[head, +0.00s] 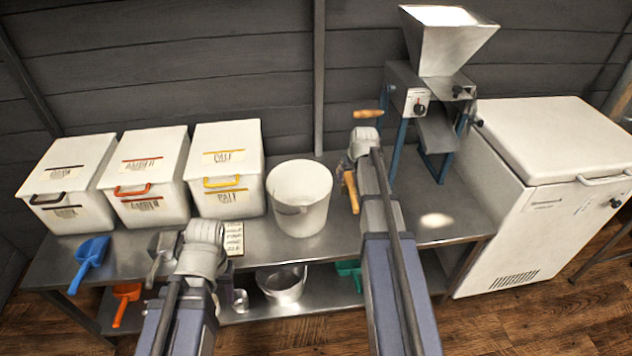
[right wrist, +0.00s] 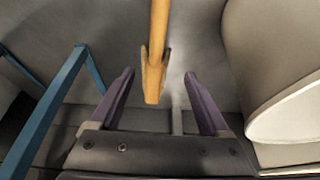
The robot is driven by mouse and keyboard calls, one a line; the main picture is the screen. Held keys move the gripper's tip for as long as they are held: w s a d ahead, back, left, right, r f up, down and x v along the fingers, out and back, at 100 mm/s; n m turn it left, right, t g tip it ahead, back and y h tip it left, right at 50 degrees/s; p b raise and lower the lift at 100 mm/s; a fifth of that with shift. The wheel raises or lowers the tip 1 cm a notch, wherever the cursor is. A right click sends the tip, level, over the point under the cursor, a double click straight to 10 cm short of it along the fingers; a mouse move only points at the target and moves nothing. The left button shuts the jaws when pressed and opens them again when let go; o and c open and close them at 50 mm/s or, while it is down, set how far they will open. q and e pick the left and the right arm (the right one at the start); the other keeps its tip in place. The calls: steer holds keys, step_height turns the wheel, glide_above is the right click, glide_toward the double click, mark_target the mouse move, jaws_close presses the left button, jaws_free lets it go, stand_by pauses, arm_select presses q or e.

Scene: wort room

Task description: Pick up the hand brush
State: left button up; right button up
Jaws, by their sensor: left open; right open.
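The hand brush (head: 351,192) lies on the steel bench, right of the white bucket; its wooden handle shows beside my right wrist, which hides the rest. In the right wrist view the light wooden brush (right wrist: 157,50) runs down from the top edge, its near end between the two purple fingers. My right gripper (right wrist: 159,75) is open, with a gap on both sides of the wood; it does not grip it. In the head view my right gripper (head: 352,165) is mostly hidden by its own wrist. My left gripper (head: 203,232) is over the bench front; its fingers are hidden.
The white bucket (head: 300,187) stands left of the brush, and the grain mill (head: 440,90) on blue legs stands behind right. Three lidded bins (head: 228,170), a blue scoop (head: 91,257) and a metal scoop (head: 160,250) are further left. A white chest (head: 545,200) stands right.

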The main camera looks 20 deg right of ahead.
mark_target(350, 182)
steer(key=shift+w+d+f, duration=0.35)
steer(key=shift+w+d, duration=0.05)
steer(key=shift+w, duration=0.35)
steer(key=b+x, duration=0.2)
steer(key=shift+w+f+b, duration=0.1)
steer(key=shift+f+b, duration=0.1)
steer(key=shift+b, duration=0.1)
steer(key=b+x, duration=0.4)
steer(key=x, duration=0.1)
steer(key=shift+w+d+b, duration=0.3)
steer(key=shift+d, duration=0.05)
arm_select(q)
step_height(350, 182, down, 8)
steer(key=shift+w+a+r, duration=0.15)
steer(key=shift+w+a, duration=0.25)
arm_select(e)
steer(key=shift+r, duration=0.1)
steer(key=shift+c, duration=0.2)
jaws_close()
